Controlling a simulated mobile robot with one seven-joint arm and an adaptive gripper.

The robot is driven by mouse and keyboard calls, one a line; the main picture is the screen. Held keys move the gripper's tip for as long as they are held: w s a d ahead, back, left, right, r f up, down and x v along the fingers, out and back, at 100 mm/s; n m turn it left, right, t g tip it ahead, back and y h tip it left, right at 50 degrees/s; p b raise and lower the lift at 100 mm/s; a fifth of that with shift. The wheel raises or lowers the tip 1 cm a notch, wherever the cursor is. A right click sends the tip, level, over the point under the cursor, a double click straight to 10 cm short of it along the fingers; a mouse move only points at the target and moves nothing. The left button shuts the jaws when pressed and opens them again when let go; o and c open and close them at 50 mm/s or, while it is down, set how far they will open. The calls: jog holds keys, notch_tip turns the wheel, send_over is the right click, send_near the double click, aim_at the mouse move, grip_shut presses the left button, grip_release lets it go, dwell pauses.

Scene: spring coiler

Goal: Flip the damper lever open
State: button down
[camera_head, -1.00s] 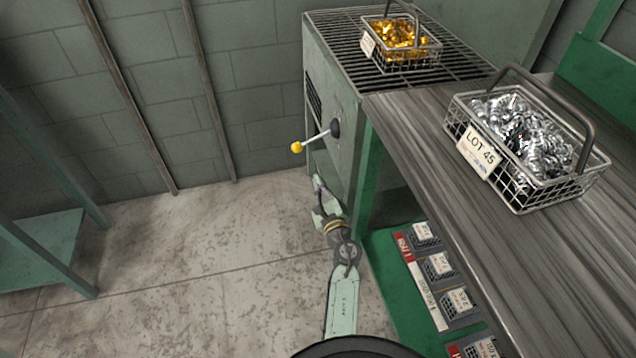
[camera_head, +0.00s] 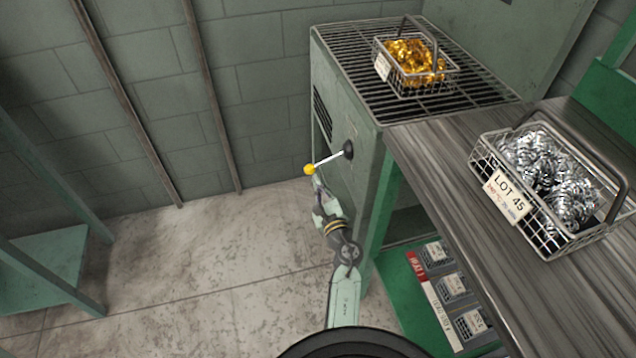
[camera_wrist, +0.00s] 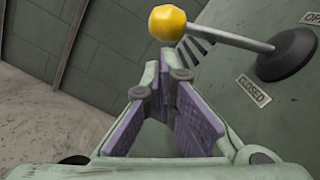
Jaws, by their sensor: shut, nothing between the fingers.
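The damper lever has a yellow ball knob (camera_head: 309,169) on a pale rod (camera_head: 328,160), fixed to a dark round hub (camera_head: 348,149) on the side of the green cabinet. In the wrist view the knob (camera_wrist: 167,22) is at top centre, and the rod runs right to the hub (camera_wrist: 287,54). A "CLOSED" label (camera_wrist: 254,89) is below the hub; an "OPEN" label (camera_wrist: 312,18), partly cut off, is at the top right. My gripper (camera_head: 317,182) is just below the knob. In the wrist view its fingertips (camera_wrist: 166,72) meet, empty, and appear apart from the knob.
The cabinet (camera_head: 372,150) has a slatted top with a wire basket of gold pieces (camera_head: 415,62). A wooden bench (camera_head: 447,170) to the right bears the "LOT 45" basket (camera_head: 508,198) of silver coils. Small bins stand on a green shelf (camera_head: 398,268) below.

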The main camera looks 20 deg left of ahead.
aim_at(308, 171)
dwell(0.3)
jog(key=shift+s+a+r+m+p, duration=0.1)
jog(key=shift+a+r+m+p, duration=0.1)
jog(key=shift+r+m+p, duration=0.15)
jog(key=shift+a+r, duration=0.1)
jog(key=r+m+p, duration=0.1)
jog(key=r, duration=0.1)
jog(key=s+a+r+m+p, duration=0.1)
jog(key=m+p, duration=0.1)
jog(key=a+r+m+p, duration=0.1)
jog(key=r+p, duration=0.1)
jog(key=shift+s+r, duration=0.25)
jog(key=shift+r, duration=0.1)
jog(key=shift+r+p, duration=1.25)
jog(key=shift+r, duration=0.1)
jog(key=shift+h, duration=0.3)
